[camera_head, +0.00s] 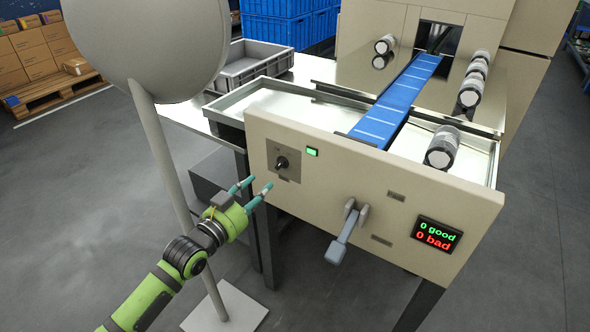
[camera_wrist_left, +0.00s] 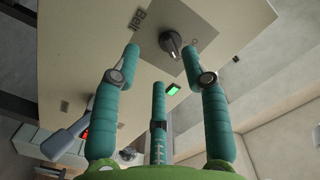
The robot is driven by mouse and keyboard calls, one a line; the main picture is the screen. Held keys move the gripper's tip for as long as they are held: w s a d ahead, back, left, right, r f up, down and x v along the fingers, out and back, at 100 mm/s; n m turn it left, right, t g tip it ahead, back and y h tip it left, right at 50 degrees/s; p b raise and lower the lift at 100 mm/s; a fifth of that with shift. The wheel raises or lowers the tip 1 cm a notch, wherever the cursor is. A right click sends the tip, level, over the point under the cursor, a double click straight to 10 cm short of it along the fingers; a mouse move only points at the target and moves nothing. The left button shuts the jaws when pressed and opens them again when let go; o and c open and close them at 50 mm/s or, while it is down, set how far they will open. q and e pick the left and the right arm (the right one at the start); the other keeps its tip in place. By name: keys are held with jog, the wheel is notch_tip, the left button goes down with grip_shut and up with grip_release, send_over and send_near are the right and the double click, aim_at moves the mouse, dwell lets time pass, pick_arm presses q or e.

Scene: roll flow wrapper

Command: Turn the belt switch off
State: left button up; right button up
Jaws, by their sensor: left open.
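The belt switch (camera_head: 282,162) is a black rotary knob on a grey plate at the left of the beige front panel (camera_head: 340,185). It also shows at the top of the left wrist view (camera_wrist_left: 171,42), beside the word "Belt". A small green light (camera_head: 312,152) glows to its right. My left gripper (camera_head: 256,184) is open and empty, its teal fingers pointing at the panel just below and left of the knob, apart from it. In the left wrist view the knob lies beyond and between the fingertips (camera_wrist_left: 166,62). My right gripper is in neither view.
A grey lever (camera_head: 344,238) sticks out from the panel's middle. A display (camera_head: 437,234) reads 0 good, 0 bad. The blue belt (camera_head: 397,100) runs behind the panel, with dark-and-white rolls beside it. A pale pole (camera_head: 163,160) with a round head stands close to my left arm.

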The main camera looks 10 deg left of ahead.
aim_at(279, 168)
pick_arm(q)
jog(key=w+d, duration=0.1)
jog(key=w+d+r, duration=0.1)
jog(key=w, duration=0.3)
jog(key=shift+w+d+r+b, duration=0.2)
jog(key=shift+d+r+b, duration=0.15)
jog(key=shift+d, duration=0.05)
jog(key=shift+w+d, duration=0.25)
jog(key=shift+w, duration=0.35)
grip_shut()
